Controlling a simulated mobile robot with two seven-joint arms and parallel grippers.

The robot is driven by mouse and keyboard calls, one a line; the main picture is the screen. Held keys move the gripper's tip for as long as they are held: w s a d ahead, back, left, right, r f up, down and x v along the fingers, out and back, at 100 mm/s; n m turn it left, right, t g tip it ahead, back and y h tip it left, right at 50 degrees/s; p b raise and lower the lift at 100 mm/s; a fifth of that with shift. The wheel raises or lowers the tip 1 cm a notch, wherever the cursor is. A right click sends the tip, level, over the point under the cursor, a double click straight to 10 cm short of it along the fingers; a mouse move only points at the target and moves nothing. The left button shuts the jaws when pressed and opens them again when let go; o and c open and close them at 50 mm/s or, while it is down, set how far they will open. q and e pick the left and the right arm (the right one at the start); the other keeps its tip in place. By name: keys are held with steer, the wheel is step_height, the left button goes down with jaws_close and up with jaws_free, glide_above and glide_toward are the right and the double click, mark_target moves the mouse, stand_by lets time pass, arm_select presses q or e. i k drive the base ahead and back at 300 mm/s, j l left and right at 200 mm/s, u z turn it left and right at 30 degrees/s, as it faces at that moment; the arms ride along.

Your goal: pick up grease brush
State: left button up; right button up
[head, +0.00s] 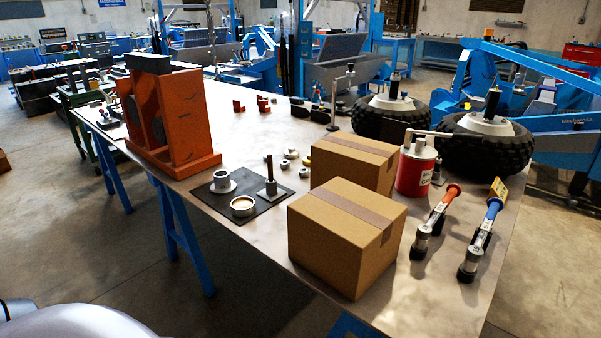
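I cannot make out for certain which thing is the grease brush. Two long-handled tools lie on the right front of the metal table (282,226). One has an orange handle (449,196) and a metal cylinder at its near end. The other has a blue handle (493,210), a similar metal end, and a flat yellow piece (499,188) near its far end. A red can (415,172) with a white label and a grey bar across its top stands behind them. Neither of my grippers is in view.
Two closed cardboard boxes (340,245) stand left of the tools. A dark mat (217,206) with metal parts and an orange press-like frame (183,115) are further left. Two wheels with black tyres (487,150) lie behind the can. Bare tabletop shows around the tools.

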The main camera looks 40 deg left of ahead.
mark_target(269, 162)
steer(key=j+z, duration=0.3)
steer(key=j, duration=0.2)
steer(key=k+j+z, duration=0.1)
steer(key=j+z, duration=0.2)
steer(key=j, duration=0.15)
steer(key=k+j+z, duration=0.1)
steer(key=j+z, duration=0.2)
steer(key=j, duration=0.2)
steer(key=k+j+z, duration=0.1)
steer(key=j, duration=0.25)
steer(key=k+j+z, duration=0.1)
steer(key=j, duration=0.3)
steer(key=k+j, duration=0.15)
steer(key=j, duration=0.2)
steer(key=k+j, duration=0.15)
steer(key=j, duration=0.25)
steer(key=k+j+z, duration=0.1)
steer(key=j, duration=0.25)
steer(key=k+j, duration=0.25)
steer(key=j, duration=0.1)
